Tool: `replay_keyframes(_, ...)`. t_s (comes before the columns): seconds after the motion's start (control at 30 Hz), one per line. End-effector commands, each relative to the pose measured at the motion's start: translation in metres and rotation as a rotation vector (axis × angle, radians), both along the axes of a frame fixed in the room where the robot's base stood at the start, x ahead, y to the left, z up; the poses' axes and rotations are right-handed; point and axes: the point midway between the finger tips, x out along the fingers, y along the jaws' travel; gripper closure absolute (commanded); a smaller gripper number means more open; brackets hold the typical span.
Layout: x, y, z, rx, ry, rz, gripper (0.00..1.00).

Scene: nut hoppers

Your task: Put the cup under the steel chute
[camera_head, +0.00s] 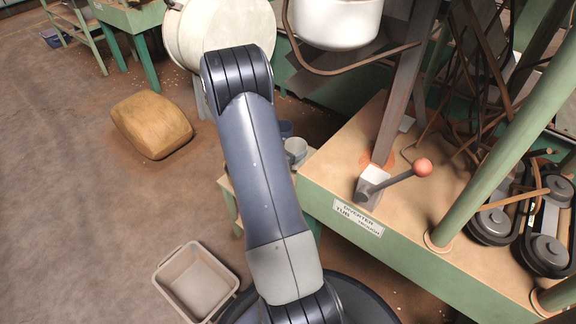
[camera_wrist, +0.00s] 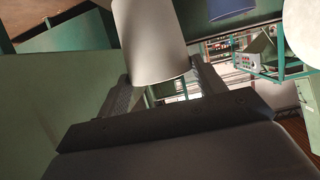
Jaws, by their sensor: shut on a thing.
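My gripper (camera_wrist: 160,74) shows in the wrist view, its two dark fingers shut on a pale, plain cup (camera_wrist: 150,40) that runs out of the top of the picture. In the head view my gripper is hidden behind my own arm. A pale grey-blue cup (camera_head: 297,148) shows there just right of my arm, by a small bench; it looks like the same cup. A darker blue cup (camera_head: 286,129) is beside it. A grey metal shaft (camera_head: 402,85) slants down to the green-edged bench; I cannot tell whether it is the steel chute.
The bench (camera_head: 330,170) carries a lever with a red knob (camera_head: 422,168), a diverter label and belt pulleys. A white hopper (camera_head: 335,22) hangs above. An empty bin (camera_head: 195,283) and a tan sack (camera_head: 152,124) lie on the floor at left, with open floor between them.

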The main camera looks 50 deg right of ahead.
Motion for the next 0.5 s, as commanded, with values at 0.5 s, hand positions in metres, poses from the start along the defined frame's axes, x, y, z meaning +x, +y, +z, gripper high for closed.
replay_keyframes(0.5, 0.001, 0.0, -0.05, -0.001, -0.002, 0.002, 0.67)
